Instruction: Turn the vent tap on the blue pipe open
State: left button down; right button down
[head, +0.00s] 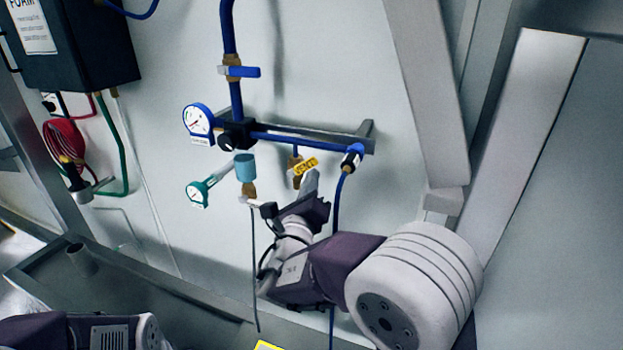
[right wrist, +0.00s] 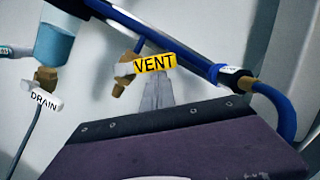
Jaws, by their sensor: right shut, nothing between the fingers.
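The blue pipe (head: 285,140) runs sideways along the wall, and in the right wrist view it slants down to the right (right wrist: 185,50). The vent tap hangs under it on a short stub, with a brass body (right wrist: 122,82) and a yellow handle marked VENT (head: 306,165). In the right wrist view the handle (right wrist: 155,64) lies crosswise to the stub. My right gripper (head: 310,176) is shut and empty, with its fingertips (right wrist: 158,84) just below the handle. I cannot tell whether they touch it. My left gripper is out of view.
Left of the vent tap hang a light blue bowl (head: 245,167) and a tap marked DRAIN (right wrist: 42,97). A blue gauge (head: 199,120), a green gauge (head: 198,194) and a blue-handled tap (head: 240,71) are nearby. A blue hose (head: 338,195) drops close to the right gripper.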

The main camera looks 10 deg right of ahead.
aim_at(303, 163)
jog(key=r+n+p, duration=0.1)
jog(key=n+p, duration=0.1)
jog(key=p, duration=0.1)
jog(key=a+r+n+y+p, duration=0.1)
jog(key=n+p, duration=0.2)
jog(key=p, duration=0.1)
jog(key=w+r+n+y+p, duration=0.1)
jog(key=r+n+p, duration=0.1)
jog(key=p, duration=0.2)
jog(key=shift+a+r+n+g, duration=0.1)
jog(key=shift+a+n+g, duration=0.2)
jog(key=shift+n+g, duration=0.1)
jog(key=shift+w+a+n+p, duration=0.25)
jog(key=shift+a+n+p, duration=0.1)
jog(key=shift+n+p, duration=0.5)
jog(key=shift+w+a+r+p, duration=0.1)
jog(key=shift+w+a+p, duration=0.1)
jog(key=shift+p, duration=0.15)
